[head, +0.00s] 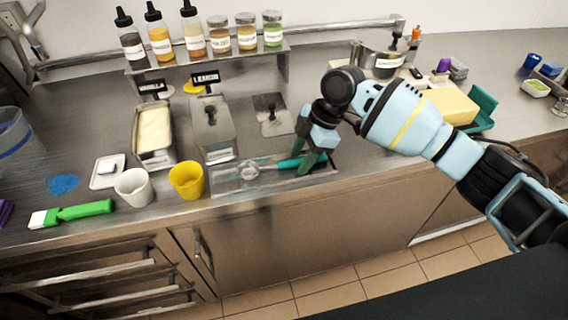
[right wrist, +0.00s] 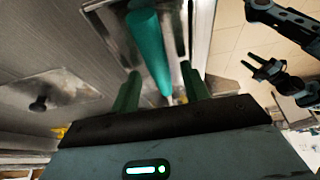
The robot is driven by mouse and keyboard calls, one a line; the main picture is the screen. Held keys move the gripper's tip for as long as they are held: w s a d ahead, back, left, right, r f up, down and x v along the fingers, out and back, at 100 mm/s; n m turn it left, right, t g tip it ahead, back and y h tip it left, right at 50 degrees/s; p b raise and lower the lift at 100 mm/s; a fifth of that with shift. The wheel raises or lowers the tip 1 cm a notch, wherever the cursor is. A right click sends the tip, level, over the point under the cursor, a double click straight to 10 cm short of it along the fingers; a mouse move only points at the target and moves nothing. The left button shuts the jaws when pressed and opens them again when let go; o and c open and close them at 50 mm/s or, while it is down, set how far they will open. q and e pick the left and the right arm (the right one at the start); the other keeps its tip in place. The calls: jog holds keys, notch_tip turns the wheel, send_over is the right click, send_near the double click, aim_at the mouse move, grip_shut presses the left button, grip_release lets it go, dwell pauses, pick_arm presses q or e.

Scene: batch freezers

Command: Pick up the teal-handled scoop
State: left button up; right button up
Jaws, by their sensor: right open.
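The teal-handled scoop lies in a shallow metal tray (head: 225,188) at the counter's front edge. Its teal handle (head: 288,163) points right and its metal head (head: 250,172) lies to the left. My right gripper (head: 304,157) is open at the handle, fingers pointing down. In the right wrist view, the teal handle (right wrist: 150,50) runs between the two open fingers (right wrist: 162,86), with a gap on either side. Whether the fingers reach down around it is hard to tell. My left gripper (right wrist: 258,68) shows small and open at the upper right of that view; it is outside the head view.
A yellow cup (head: 187,181) and a white cup (head: 134,188) stand left of the tray. Behind are a vanilla tub (head: 154,131) and lidded metal wells (head: 212,130). A bottle shelf (head: 200,58) stands at the back.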

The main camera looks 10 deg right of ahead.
jog(key=shift+f, duration=0.2)
dwell(0.4)
grip_shut()
